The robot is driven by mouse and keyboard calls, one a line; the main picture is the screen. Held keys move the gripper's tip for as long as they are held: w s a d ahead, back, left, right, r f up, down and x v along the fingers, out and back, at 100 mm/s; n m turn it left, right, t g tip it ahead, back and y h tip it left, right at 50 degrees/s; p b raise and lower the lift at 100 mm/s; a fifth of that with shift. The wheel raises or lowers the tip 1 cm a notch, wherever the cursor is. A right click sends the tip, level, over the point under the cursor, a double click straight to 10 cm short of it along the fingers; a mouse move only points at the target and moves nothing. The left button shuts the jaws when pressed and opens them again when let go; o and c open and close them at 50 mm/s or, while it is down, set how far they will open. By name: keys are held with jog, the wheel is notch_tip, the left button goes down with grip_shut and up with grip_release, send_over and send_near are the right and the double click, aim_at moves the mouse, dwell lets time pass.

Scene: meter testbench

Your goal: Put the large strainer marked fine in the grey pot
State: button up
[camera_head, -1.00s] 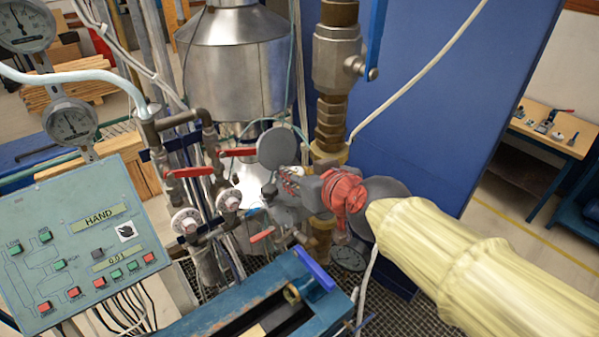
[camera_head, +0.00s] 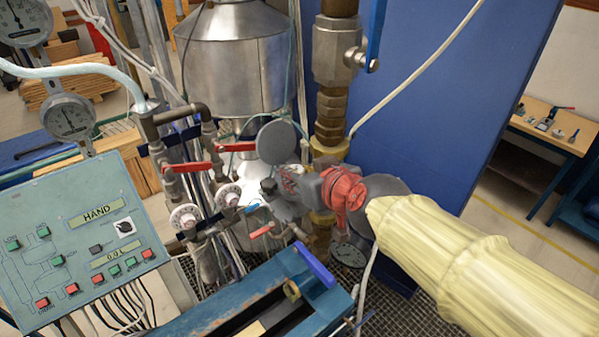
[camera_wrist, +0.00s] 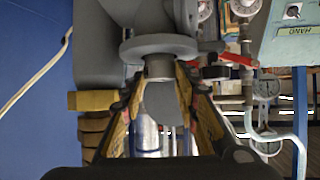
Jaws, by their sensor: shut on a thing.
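My gripper (camera_head: 318,186) is at the end of my yellow-sleeved arm, in front of the brass pipe, with red parts showing. In the wrist view my gripper (camera_wrist: 160,95) is shut on a grey flanged fitting. Its short grey stub (camera_wrist: 162,103) lies between the fingers and its round flange (camera_wrist: 160,48) lies just beyond them. In the head view a round grey flange (camera_head: 276,142) shows left of the gripper; the fitting's body is partly hidden. I cannot read the word fine on it. I cannot pick out a grey pot for certain.
A steel vessel (camera_head: 232,65) and a brass pipe with a valve (camera_head: 337,55) stand close behind. A control panel (camera_head: 88,240) is at left. A blue bench fixture (camera_head: 235,315) is below. Red-handled valves (camera_head: 193,171) and a hanging white cable crowd the space.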

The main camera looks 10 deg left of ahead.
jog(key=shift+f, duration=0.15)
jog(key=o, duration=1.3)
jog(key=v, duration=1.2)
jog(key=s+d+f+m+g+h+b, duration=0.1)
jog(key=s+d+f+m+h+b, duration=0.1)
jog(key=d+f+b, duration=0.4)
jog(key=s+d+f+m+g+h+b, duration=0.1)
jog(key=s+d+f+b, duration=0.4)
jog(key=f, duration=1.2)
jog(key=s+d+f+m+g+h+b, duration=0.2)
jog(key=s+d+f+m+h+b, duration=0.2)
jog(key=d+f+b, duration=0.4)
jog(key=d+f, duration=0.3)
jog(key=d, duration=0.1)
jog(key=shift+d+f, duration=0.35)
jog(key=shift+f, duration=0.05)
